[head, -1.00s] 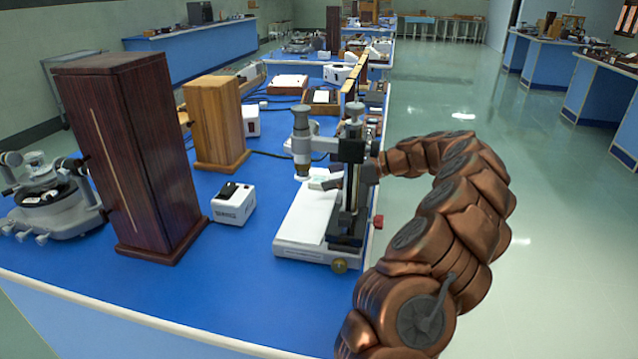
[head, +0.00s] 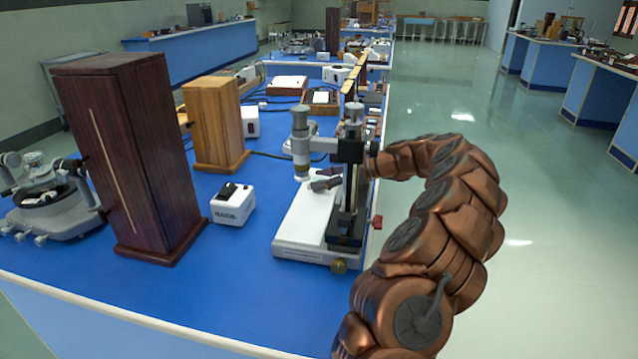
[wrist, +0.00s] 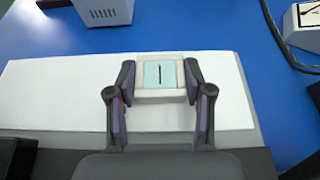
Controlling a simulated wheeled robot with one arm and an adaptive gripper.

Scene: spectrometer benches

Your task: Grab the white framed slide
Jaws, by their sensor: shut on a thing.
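The white framed slide (wrist: 165,75) shows in the wrist view as a pale frame with a light blue middle and a dark upright line. My gripper (wrist: 159,80) is shut on it, with one dark finger against each side. In the head view my gripper (head: 325,183) reaches in from the right behind the post of a microscope-like instrument (head: 349,165), over its white base (head: 300,225). The slide cannot be made out clearly there. I cannot tell whether it touches the white surface below.
The instrument's eyepiece tube (head: 301,150) stands close to the left of my gripper. A small white box (head: 233,205), a dark wooden cabinet (head: 135,150) and a lighter wooden box (head: 215,125) stand further left. Blue bench top (head: 215,285) is clear in front.

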